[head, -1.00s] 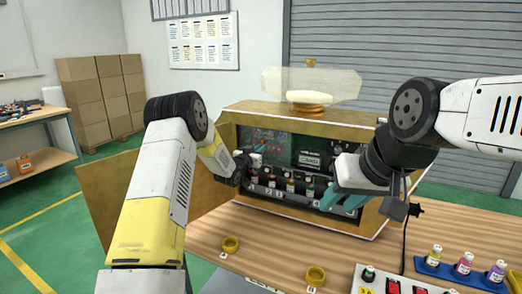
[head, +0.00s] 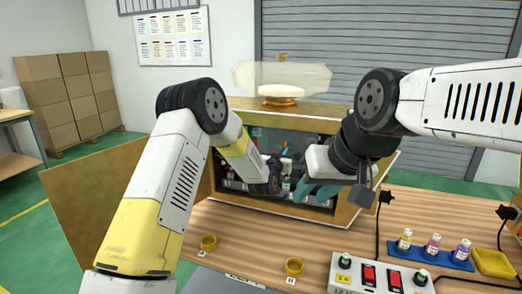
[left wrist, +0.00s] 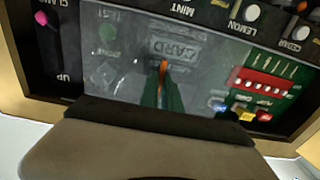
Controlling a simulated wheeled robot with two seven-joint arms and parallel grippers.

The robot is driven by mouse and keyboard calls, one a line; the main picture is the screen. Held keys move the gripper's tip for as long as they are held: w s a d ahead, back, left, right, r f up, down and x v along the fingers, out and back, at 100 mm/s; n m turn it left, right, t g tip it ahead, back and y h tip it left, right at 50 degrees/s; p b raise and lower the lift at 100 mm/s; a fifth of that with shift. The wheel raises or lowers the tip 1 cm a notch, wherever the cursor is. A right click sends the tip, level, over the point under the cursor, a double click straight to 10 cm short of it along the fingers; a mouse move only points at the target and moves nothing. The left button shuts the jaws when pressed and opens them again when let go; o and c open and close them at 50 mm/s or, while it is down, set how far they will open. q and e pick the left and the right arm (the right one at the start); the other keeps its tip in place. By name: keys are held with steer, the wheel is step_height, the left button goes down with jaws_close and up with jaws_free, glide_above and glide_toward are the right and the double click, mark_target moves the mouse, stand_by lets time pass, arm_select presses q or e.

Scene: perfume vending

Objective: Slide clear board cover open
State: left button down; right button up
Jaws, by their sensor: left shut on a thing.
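The clear board cover (left wrist: 120,55) shows in the left wrist view as a greyish see-through sheet over a green circuit board (left wrist: 262,75). The sheet covers the board's left and middle; the red switch block at right looks uncovered. My left gripper (head: 277,172) is inside the open cabinet in the head view. Its green fingers (left wrist: 163,88) are closed around a thin orange tab (left wrist: 163,67) over the cover. My right gripper (head: 312,192) has teal fingers at the cabinet's front, right of the left one; its opening is hidden.
The wooden cabinet (head: 300,113) stands on the table (head: 235,225), its door (head: 95,195) swung open at left. Small bottles stand in the cabinet. A switch panel (head: 375,275), a blue bottle tray (head: 430,257) and yellow rings (head: 208,242) lie in front.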

arm_select(q)
steer(key=shift+s+d, duration=0.3)
steer(key=shift+d, duration=0.3)
steer(key=shift+s+d, duration=0.25)
steer(key=shift+d, duration=0.35)
steer(key=shift+s+d, duration=0.3)
steer(key=shift+d, duration=0.3)
steer(key=c, duration=1.6)
jaws_free()
steer(key=shift+d, duration=0.15)
steer(key=shift+o, duration=0.2)
steer(key=shift+a, duration=0.2)
glide_toward(296, 149)
steer(key=shift+s+a, duration=0.25)
steer(key=shift+s, duration=0.25)
